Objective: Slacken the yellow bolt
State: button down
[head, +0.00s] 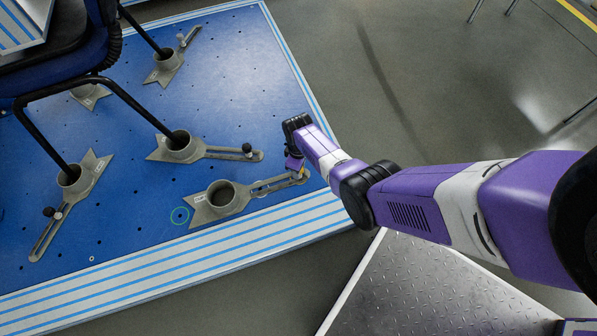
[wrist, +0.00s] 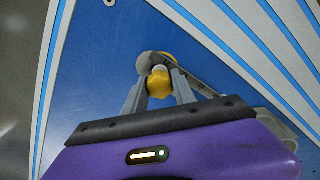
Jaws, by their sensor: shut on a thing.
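The yellow bolt (wrist: 159,82) shows in the wrist view as a yellow knob between the two fingers of my gripper (wrist: 160,90). My gripper is shut on it. The bolt sits at the end of the slotted arm of a grey clamp (head: 222,196), which lies on the blue platform near its right edge. In the head view my gripper (head: 297,172) is at the right end of that clamp and largely hides the bolt. The clamp has an empty round cup and a label on its left part.
A chair with black legs (head: 120,92) stands on the blue platform (head: 240,90), its feet in other grey clamps with black knobs. One such clamp (head: 180,147) lies just behind. A striped edge (head: 180,262) borders the platform. Grey floor (head: 430,80) lies open to the right.

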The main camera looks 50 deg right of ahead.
jog(key=shift+n, duration=0.3)
jog(key=n, duration=0.4)
dwell(0.3)
jog(key=c, duration=1)
grip_release()
jog(key=shift+c, duration=0.2)
jog(key=m, duration=0.4)
